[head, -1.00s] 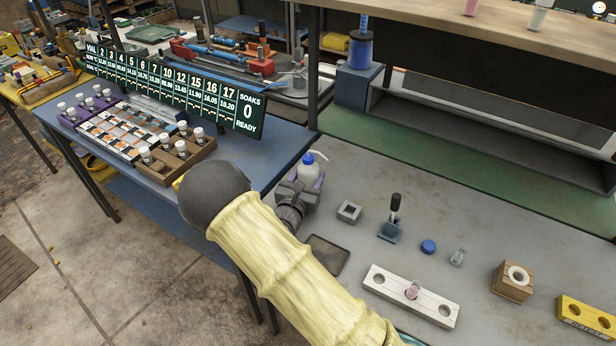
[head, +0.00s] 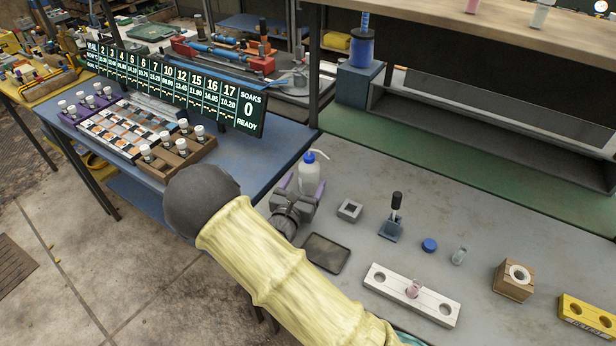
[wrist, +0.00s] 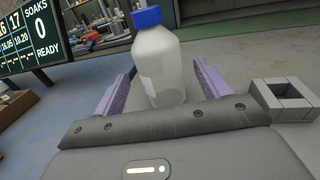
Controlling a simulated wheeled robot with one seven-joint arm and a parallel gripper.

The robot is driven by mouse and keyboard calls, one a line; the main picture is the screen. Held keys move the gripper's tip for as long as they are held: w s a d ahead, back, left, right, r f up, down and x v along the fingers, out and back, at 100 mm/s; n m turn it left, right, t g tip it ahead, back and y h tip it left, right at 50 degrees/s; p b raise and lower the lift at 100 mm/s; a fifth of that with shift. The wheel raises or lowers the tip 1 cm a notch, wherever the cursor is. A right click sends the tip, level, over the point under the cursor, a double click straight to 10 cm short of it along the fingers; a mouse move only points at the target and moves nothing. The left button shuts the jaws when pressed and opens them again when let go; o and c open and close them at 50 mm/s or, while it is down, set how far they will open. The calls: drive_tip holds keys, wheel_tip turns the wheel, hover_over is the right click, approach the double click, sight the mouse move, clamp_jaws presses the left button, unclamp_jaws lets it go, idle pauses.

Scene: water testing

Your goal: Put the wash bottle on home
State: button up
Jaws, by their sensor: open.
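The wash bottle (head: 309,172) is a pale bottle with a blue cap and thin spout. It stands upright on the grey bench near its left end. In the wrist view the bottle (wrist: 160,62) stands between my two purple fingers, with a gap showing on each side. My gripper (wrist: 164,82) is open around it; in the head view my gripper (head: 306,186) reaches the bottle from the near side. The bottle's lower part is partly hidden by my gripper. A dark square mat (head: 326,253) lies nearer on the bench; no label marks it as home.
A grey square holder (head: 349,210) sits just right of the bottle. Farther right are a blue stand (head: 391,229), a blue cap (head: 429,245), a small vial (head: 459,256) and a white rack (head: 385,281). A blue table with vial racks (head: 180,155) is at left.

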drive_tip(key=v, duration=0.8)
drive_tip(key=shift+s, duration=0.15)
idle(1.5)
